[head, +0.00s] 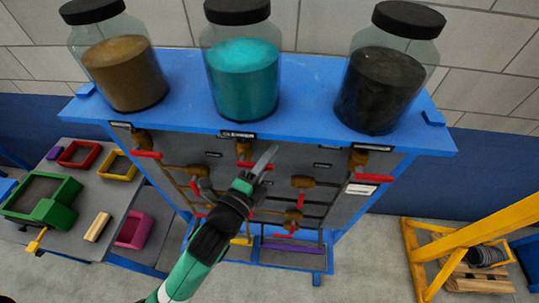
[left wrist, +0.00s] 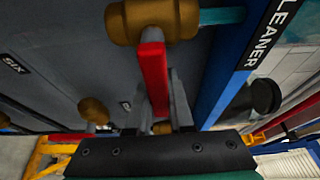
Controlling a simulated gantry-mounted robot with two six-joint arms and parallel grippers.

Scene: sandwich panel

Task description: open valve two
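A grey panel (head: 335,208) carries several brass valves with red handles under a blue shelf. A brass valve (head: 244,150) sits below the CLEANER label; it shows large in the left wrist view (left wrist: 155,20) with its red handle (left wrist: 154,75) pointing toward my gripper. I cannot read a TWO label. My left gripper (head: 268,158) is in front of this valve. In the left wrist view its two grey fingers (left wrist: 160,95) stand apart, one on each side of the red handle; contact cannot be told. My right gripper is not in view.
Three jars with brown, teal (head: 243,80) and black contents stand on the blue shelf (head: 300,110). Another valve (left wrist: 93,110) is near the SIX label (left wrist: 14,64). A table (head: 75,222) with coloured trays is at left, a yellow frame (head: 425,262) at right.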

